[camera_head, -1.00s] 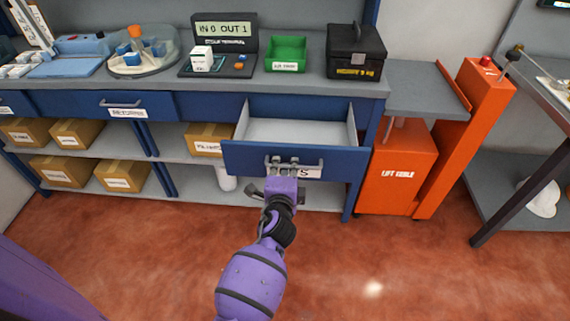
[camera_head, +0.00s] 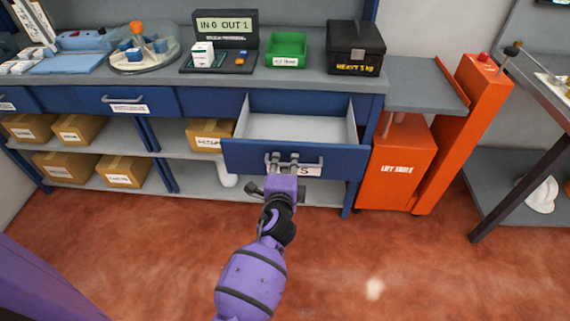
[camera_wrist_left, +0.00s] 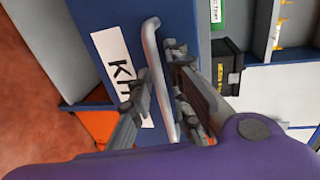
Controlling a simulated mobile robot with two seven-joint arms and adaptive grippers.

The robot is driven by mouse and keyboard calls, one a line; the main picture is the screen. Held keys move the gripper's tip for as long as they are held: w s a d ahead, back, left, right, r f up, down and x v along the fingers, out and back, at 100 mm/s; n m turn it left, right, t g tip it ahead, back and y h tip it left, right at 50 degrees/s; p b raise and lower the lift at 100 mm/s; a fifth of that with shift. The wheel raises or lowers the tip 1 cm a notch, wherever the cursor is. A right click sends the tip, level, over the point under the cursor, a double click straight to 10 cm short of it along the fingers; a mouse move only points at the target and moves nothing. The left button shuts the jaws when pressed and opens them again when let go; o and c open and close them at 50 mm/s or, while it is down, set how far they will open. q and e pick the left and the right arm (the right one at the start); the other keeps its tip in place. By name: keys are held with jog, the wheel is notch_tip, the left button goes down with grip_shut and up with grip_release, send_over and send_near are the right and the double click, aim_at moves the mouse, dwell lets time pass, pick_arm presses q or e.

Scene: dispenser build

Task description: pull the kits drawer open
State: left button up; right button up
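The kits drawer (camera_head: 240,155) stands pulled out from under the bench, and its light inside looks empty. Its blue front also shows in the wrist view (camera_wrist_left: 96,14), with a white label partly hidden. The bar handle (camera_head: 314,163) runs between the fingers of my left gripper (camera_head: 284,160). In the wrist view the handle (camera_wrist_left: 152,45) passes between the two fingers (camera_wrist_left: 160,85), which stand apart with a gap beside the bar. My right gripper is not in view.
On the bench stand a terminal (camera_head: 225,30), a green bin (camera_head: 287,48) and a black case (camera_head: 355,48). An orange lift (camera_head: 395,175) stands close right of the drawer. The red floor in front is free.

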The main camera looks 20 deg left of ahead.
pick_arm(q)
jog(key=v, duration=0.7)
jog(key=shift+s, duration=0.25)
jog(key=shift+d, duration=0.15)
jog(key=s+f+n+g+h+p, duration=0.1)
jog(key=s+f+n, duration=0.3)
jog(key=s, duration=0.8)
jog(key=s+f+n+g+h+p, duration=0.2)
jog(key=s+f+n+g+p, duration=0.1)
jog(key=s, duration=0.9)
jog(key=s+f+n+g+h+p, duration=0.1)
jog(key=s+f+n, duration=0.4)
jog(key=s, duration=0.7)
jog(key=shift+a+f+n+g+h+p, duration=0.25)
jog(key=shift+n+g+p, duration=0.55)
jog(key=shift+n, duration=0.4)
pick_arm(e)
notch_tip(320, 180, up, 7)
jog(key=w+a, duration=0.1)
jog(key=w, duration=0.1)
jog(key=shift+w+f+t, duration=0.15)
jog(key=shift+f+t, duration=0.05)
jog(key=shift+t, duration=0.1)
